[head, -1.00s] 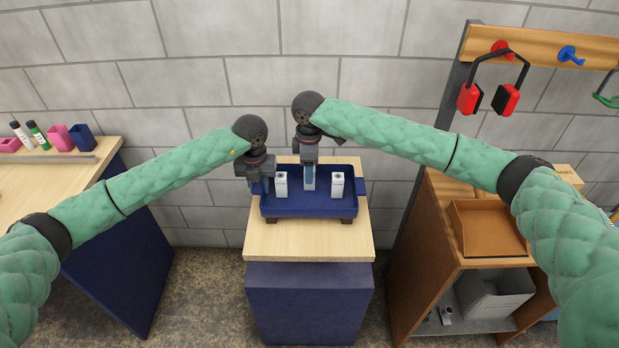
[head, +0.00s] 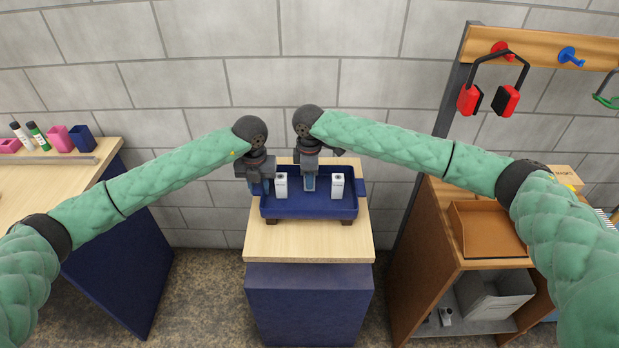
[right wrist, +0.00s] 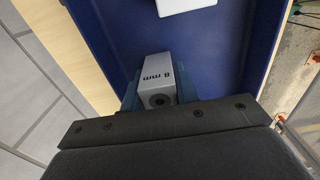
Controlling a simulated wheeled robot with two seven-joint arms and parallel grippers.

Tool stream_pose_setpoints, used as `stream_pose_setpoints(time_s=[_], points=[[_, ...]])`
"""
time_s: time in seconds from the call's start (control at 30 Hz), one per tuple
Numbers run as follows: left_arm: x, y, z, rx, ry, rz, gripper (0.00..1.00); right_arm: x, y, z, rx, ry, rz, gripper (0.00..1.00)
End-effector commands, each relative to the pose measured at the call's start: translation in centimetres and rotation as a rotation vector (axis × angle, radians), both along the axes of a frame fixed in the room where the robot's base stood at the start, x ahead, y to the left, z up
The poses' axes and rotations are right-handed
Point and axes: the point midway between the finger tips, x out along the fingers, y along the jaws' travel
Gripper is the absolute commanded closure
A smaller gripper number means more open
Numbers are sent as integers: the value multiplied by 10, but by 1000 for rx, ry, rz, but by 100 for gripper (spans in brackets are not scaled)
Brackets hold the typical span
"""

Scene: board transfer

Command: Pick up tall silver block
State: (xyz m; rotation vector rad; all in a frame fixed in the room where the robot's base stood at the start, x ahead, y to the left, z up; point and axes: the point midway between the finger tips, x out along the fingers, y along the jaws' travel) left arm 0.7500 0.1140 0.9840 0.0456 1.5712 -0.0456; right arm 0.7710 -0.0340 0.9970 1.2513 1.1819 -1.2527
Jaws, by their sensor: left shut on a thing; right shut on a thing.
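The silver block (right wrist: 155,72), marked "8 mm", stands at the middle of the blue tray (head: 325,210). My right gripper (head: 309,184) reaches down over it and is shut on it; in the right wrist view its blue fingers press both sides. In the head view the gripper mostly hides this block. I cannot tell whether it is clear of the tray floor. My left gripper (head: 260,187) is shut on the tray's left side; its fingertips are partly hidden. A white block (head: 280,186) stands left of the silver one and another white block (head: 337,186) stands right of it.
The tray rests on a wooden-topped blue stand (head: 310,245) against the block wall. At left is a bench with cups and bottles (head: 40,135). At right is a shelf unit with a brown tray (head: 485,232), a grey bin (head: 495,295) and hanging ear defenders (head: 508,98).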

Motion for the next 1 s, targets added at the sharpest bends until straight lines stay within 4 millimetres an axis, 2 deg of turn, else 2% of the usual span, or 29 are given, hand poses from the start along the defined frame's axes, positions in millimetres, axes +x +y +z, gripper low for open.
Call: stream_pose_setpoints(time_s=[0.17,0.6,0.8,1.0], points=[[0,0,1,-1,-1,0,100,0,0,13,1,-1,0,99],[0,0,1,-1,-1,0,100,0,0,86,1,-1,1,99],[0,0,1,-1,-1,0,100,0,0,99,0,0,1,99],[0,0,1,-1,-1,0,100,0,0,101,0,0,0,99]])
